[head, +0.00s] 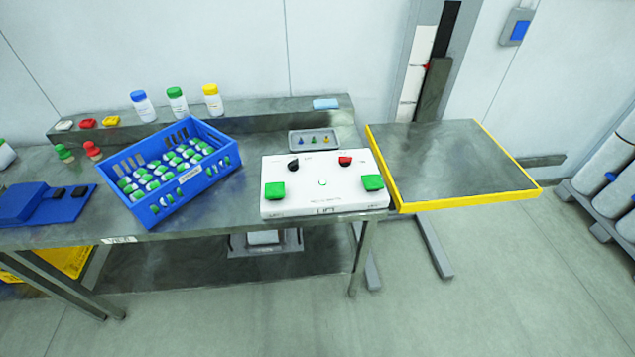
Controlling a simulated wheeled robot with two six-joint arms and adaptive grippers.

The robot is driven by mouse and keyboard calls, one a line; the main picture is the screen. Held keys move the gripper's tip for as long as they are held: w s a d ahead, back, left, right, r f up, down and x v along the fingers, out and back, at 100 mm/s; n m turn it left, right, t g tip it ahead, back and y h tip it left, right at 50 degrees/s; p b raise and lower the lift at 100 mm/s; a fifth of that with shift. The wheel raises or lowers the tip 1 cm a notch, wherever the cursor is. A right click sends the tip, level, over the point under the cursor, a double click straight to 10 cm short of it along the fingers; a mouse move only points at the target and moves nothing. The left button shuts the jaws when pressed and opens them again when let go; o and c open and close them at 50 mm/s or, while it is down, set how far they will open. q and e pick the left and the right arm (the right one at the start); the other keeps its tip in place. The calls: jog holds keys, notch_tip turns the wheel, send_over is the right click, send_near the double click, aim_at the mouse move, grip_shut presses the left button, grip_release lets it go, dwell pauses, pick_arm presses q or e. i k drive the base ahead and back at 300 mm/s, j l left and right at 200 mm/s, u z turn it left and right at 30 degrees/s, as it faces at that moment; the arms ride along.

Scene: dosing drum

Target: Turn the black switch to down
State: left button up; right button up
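The black switch (294,165) is a small dark rotary knob. It sits at the upper left of the white control box (322,200) on the table. The direction its pointer faces is too small to tell for sure. A red switch (345,161) is at the upper right of the same box. Green square buttons sit at its left (275,191) and right (372,182), with a small green ring mark between them. Neither of my grippers shows in the head view.
A blue crate (165,217) of green-capped bottles stands left of the box. A grey tray (333,147) with small coloured pieces lies just behind it. A yellow-edged platform (472,204) adjoins on the right. Bottles stand on the back shelf (250,107). The space above the box is clear.

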aim_at(292, 165)
jog(key=j+u, duration=0.35)
jog(key=i+j+u, duration=0.1)
jog(key=j+u, duration=0.25)
jog(key=j, duration=0.15)
